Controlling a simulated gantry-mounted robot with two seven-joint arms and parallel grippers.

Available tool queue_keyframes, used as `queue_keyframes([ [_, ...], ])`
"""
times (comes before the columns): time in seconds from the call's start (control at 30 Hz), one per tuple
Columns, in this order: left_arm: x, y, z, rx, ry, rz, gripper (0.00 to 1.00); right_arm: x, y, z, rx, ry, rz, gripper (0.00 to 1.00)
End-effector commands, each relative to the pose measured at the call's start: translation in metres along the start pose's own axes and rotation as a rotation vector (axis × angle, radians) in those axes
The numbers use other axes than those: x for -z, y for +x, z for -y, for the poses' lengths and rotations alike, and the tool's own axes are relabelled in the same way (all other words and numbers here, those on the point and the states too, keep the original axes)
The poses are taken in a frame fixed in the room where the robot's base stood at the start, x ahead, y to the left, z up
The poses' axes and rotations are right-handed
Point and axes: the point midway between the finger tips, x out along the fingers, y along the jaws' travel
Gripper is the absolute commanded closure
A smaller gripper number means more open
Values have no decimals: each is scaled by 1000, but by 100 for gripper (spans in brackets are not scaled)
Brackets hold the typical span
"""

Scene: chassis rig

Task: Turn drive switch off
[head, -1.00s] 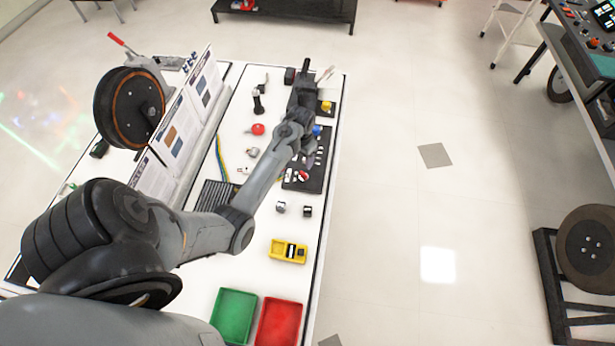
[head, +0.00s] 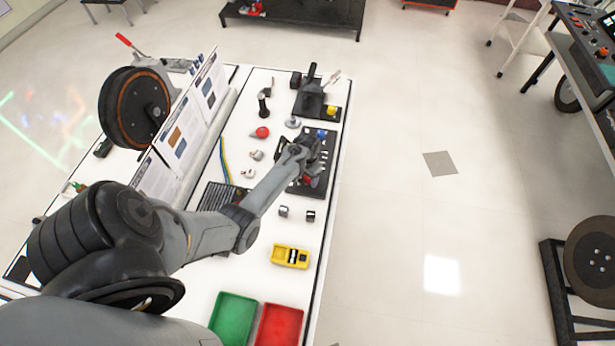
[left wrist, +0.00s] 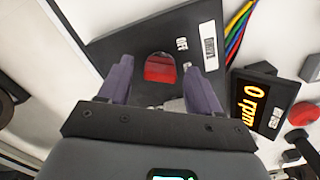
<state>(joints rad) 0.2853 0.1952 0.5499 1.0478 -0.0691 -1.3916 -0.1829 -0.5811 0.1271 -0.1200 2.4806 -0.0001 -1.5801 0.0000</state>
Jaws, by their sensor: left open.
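A red switch knob (left wrist: 160,69) sits on a black panel (left wrist: 100,45) and shows between my left fingers in the left wrist view. Labels lie beside it on the panel. My left gripper (left wrist: 157,68) is open, one finger on each side of the knob in that view; I cannot tell whether either touches it. In the head view my left gripper (head: 312,168) is low over the black panel (head: 322,146) on the white table and hides most of the red knob (head: 308,181). My right gripper is not in view.
A display (left wrist: 257,103) reading 0 rpm and a red button (left wrist: 301,115) are at the right in the left wrist view. Upright boards (head: 180,135) stand left.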

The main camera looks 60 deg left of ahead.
Motion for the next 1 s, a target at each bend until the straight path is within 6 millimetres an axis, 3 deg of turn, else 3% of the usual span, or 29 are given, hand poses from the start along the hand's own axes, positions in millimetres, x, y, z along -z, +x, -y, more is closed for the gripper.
queue_keyframes([
  [0.23, 0, 0, 0, 0, 0, 0, 39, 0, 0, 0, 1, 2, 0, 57],
  [0.6, 0, 0, 0, 0, 0, 0, 92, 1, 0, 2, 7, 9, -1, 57],
  [1.0, 0, -2, 0, 0, -87, 0, 92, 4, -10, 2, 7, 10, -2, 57],
])
